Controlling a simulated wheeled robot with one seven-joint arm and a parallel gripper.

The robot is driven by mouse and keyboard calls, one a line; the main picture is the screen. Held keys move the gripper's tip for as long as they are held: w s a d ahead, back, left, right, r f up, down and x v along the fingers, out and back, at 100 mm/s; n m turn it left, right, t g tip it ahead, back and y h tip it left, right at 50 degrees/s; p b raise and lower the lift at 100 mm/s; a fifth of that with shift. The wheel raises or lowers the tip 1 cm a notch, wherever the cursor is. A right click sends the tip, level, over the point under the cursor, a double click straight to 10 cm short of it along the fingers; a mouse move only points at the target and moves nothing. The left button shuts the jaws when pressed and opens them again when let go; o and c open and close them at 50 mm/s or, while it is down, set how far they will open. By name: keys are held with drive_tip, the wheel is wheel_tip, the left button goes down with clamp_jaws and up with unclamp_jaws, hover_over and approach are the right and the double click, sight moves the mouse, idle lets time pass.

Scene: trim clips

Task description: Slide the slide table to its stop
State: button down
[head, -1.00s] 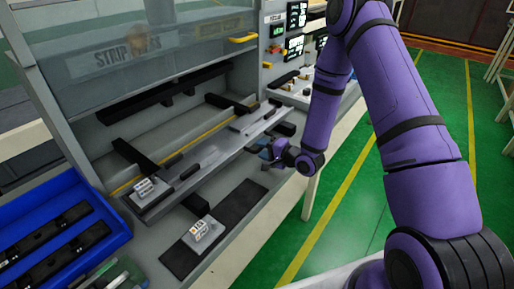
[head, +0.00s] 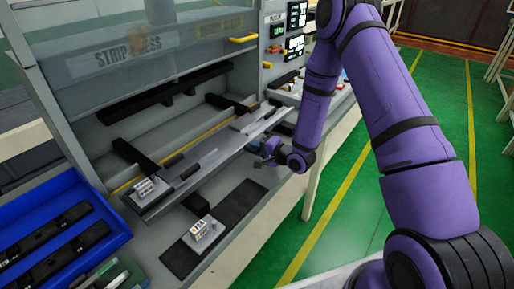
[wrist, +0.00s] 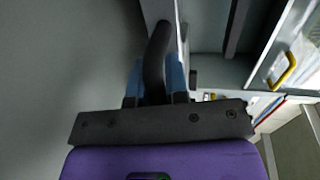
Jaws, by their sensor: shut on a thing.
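The slide table (head: 222,152) is a long grey plate in the press bay, running from lower left to upper right in the head view. My gripper (head: 264,149) is at its front edge, toward the right end. In the wrist view, the blue fingers of my gripper (wrist: 155,82) are shut on a black curved handle (wrist: 157,52). The handle runs up to a grey edge. In the head view my gripper mostly hides the handle. The table's stop cannot be made out.
A small labelled block (head: 145,188) sits at the table's left end, and another (head: 201,229) is on the lower ledge. A blue tray (head: 62,205) with black parts is at left. A clear guard (head: 150,50) hangs above. Green floor (head: 345,210) is open at right.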

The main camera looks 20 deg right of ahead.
sight(225, 132)
drive_tip(key=r+x, duration=0.1)
drive_tip(key=x, duration=0.7)
drive_tip(key=r+x, duration=0.2)
drive_tip(key=x, duration=0.7)
drive_tip(key=w+r+x, duration=0.1)
drive_tip(key=r+x, duration=0.1)
drive_tip(key=x, duration=0.6)
drive_tip(key=shift+w+a+r, duration=0.15)
drive_tip(key=shift+w+a, duration=0.05)
drive_tip(key=shift+a, duration=0.2)
drive_tip(key=shift+w+a+r, duration=0.1)
drive_tip(key=c, duration=1.1)
unclamp_jaws()
drive_tip(key=shift+w, duration=0.1)
drive_tip(key=shift+a+r, duration=0.1)
drive_tip(key=shift+r, duration=0.1)
drive_tip(key=v, duration=0.7)
drive_tip(key=f+v, duration=0.1)
drive_tip(key=v, duration=0.3)
